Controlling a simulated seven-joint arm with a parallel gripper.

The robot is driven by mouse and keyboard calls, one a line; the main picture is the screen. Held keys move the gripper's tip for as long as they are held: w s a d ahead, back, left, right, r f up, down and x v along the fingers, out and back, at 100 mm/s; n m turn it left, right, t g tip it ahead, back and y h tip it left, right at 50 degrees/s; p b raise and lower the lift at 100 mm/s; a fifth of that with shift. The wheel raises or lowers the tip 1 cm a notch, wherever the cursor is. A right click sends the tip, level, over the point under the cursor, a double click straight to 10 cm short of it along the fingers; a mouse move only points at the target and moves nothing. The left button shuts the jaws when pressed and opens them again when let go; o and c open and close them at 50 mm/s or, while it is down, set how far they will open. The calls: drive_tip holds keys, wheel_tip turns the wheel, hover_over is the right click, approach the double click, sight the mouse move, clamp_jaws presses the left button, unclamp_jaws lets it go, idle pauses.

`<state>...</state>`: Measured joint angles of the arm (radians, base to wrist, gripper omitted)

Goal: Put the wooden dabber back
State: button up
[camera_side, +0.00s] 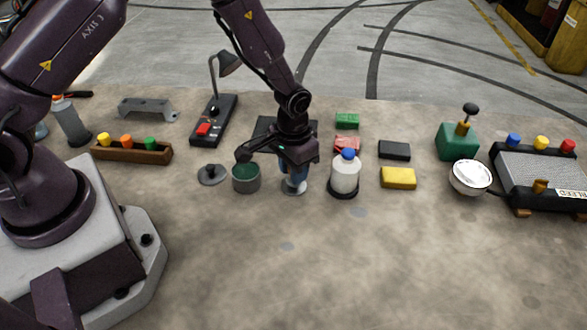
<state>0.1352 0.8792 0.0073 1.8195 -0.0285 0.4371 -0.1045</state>
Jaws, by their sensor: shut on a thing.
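My gripper (293,168) points down over the middle of the bench, just right of an open round pot (246,184) with a green inside. It is shut on a small blue and white thing (293,187), mostly hidden by the jaws, at or near the bench top. I cannot tell if this is the wooden dabber, and I see no other thing that is clearly it. A grey round lid with a knob (211,175) lies left of the pot.
A white bottle with a blue cap (345,175) stands close right of my gripper. Beyond it are a yellow block (398,178) and a dark block (394,150). A wooden rack (130,153) and a lamp (225,68) are left. The front bench is clear.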

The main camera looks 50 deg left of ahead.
drive_tip(key=shift+f, duration=0.25)
drive_tip(key=shift+f, duration=0.15)
drive_tip(key=o, duration=0.8)
drive_tip(key=shift+o, duration=0.2)
